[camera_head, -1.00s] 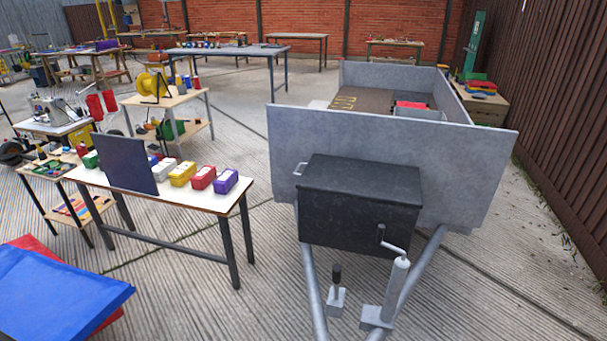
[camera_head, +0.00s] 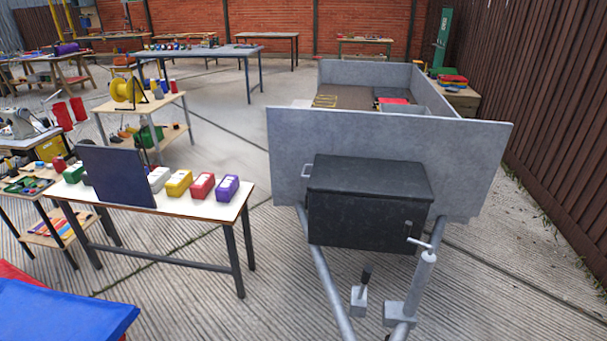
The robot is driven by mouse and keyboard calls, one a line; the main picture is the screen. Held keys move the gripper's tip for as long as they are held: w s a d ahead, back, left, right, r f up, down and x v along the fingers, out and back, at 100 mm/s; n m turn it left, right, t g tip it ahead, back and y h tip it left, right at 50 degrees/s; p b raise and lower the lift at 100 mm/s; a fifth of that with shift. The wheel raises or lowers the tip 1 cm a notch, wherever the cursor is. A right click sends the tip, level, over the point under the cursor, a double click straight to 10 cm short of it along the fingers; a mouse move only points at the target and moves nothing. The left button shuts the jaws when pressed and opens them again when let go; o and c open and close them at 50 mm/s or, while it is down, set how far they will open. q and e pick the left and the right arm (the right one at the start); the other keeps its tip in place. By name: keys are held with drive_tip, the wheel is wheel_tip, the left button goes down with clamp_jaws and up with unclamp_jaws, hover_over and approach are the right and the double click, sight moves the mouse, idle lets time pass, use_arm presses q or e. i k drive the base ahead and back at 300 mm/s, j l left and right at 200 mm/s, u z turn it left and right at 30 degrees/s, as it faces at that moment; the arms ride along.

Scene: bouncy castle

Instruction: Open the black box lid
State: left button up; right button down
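The black box (camera_head: 361,221) is mounted on the front of a grey trailer, above its drawbar. Its lid (camera_head: 369,177) lies flat on top and looks closed. A small latch shows on the box's front face near the right side. Neither of my grippers can be made out in the head view.
The grey trailer (camera_head: 390,137) stands behind the box. Its metal drawbar (camera_head: 330,285), a jockey-wheel post (camera_head: 419,283) and a handbrake lever (camera_head: 361,290) stand in front. A white table (camera_head: 190,205) with coloured boxes is left; a blue folded mat (camera_head: 60,312) is lower left. Concrete floor is clear at right.

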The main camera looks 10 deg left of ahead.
sight(332, 175)
drive_tip(key=j, duration=0.5)
drive_tip(key=k+j+z, duration=0.15)
drive_tip(key=j, duration=0.85)
drive_tip(key=k+j+z, duration=0.15)
drive_tip(key=j, duration=0.3)
drive_tip(key=k+j, duration=0.1)
drive_tip(key=j, duration=0.4)
drive_tip(key=z, duration=0.3)
drive_tip(key=i+j+z, duration=0.2)
drive_tip(key=i+z, duration=0.2)
drive_tip(key=i+j+z, duration=0.25)
drive_tip(key=z, duration=0.15)
drive_tip(key=i+j, duration=0.4)
drive_tip(key=i+j+z, duration=0.1)
drive_tip(key=i+j, duration=0.3)
drive_tip(key=j, duration=0.25)
